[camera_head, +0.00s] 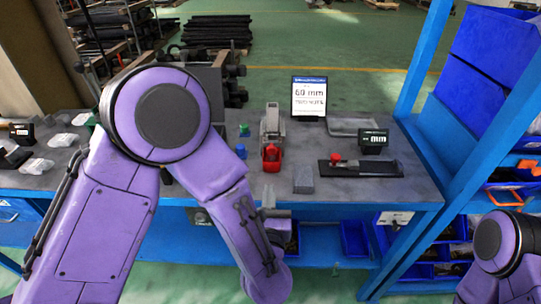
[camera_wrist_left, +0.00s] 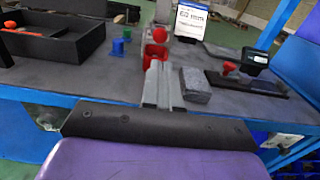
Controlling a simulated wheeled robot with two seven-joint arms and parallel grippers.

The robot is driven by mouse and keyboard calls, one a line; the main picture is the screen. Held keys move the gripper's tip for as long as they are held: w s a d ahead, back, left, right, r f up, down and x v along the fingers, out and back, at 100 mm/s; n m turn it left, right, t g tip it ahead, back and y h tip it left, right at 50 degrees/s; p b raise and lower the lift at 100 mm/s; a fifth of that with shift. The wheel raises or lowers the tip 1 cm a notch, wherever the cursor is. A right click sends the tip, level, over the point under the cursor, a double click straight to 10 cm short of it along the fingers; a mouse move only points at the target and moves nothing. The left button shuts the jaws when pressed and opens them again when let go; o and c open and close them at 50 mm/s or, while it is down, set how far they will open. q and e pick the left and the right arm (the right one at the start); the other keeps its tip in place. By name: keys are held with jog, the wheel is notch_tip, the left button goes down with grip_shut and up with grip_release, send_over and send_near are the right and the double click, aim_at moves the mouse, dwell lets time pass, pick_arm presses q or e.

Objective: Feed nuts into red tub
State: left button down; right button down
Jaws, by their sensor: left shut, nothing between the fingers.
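A red tub (camera_head: 271,160) stands on the grey workbench at the foot of a grey upright device (camera_head: 272,124). In the left wrist view the red tub (camera_wrist_left: 154,55) has a round red part (camera_wrist_left: 159,34) above it. My left gripper (camera_head: 269,196) is at the bench's front edge, in front of the tub and apart from it. Its fingers (camera_wrist_left: 163,72) are shut and empty, pointing toward the tub. Small green (camera_head: 244,130) and blue (camera_head: 240,151) pieces stand left of the tub. I cannot make out any nuts. My right gripper is out of view; only its arm shows at lower right.
A grey block (camera_head: 304,180) lies right of the tub. Beyond it are a black tray with a red knob (camera_head: 360,168), a black display (camera_head: 374,138) and a sign (camera_head: 309,97). A black box (camera_wrist_left: 55,40) stands left. Blue posts (camera_head: 420,60) frame the right side.

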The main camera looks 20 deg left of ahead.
aim_at(271, 150)
pick_arm(q)
jog(key=p+x, duration=0.4)
jog(key=x, duration=0.7)
jog(key=shift+w+a, duration=0.15)
jog(key=shift+w, duration=0.15)
jog(key=shift+w+a+f+p, duration=0.15)
jog(key=shift+w+p, duration=0.15)
jog(key=shift+w, duration=0.2)
jog(key=shift+w+f, duration=0.1)
jog(key=b+x, duration=0.4)
jog(key=shift+a+f, duration=0.1)
jog(key=shift+f, duration=0.1)
jog(key=shift+w+a+r, duration=0.1)
jog(key=shift+w+r, duration=0.1)
jog(key=shift+w, duration=0.05)
jog(key=shift+r, duration=0.4)
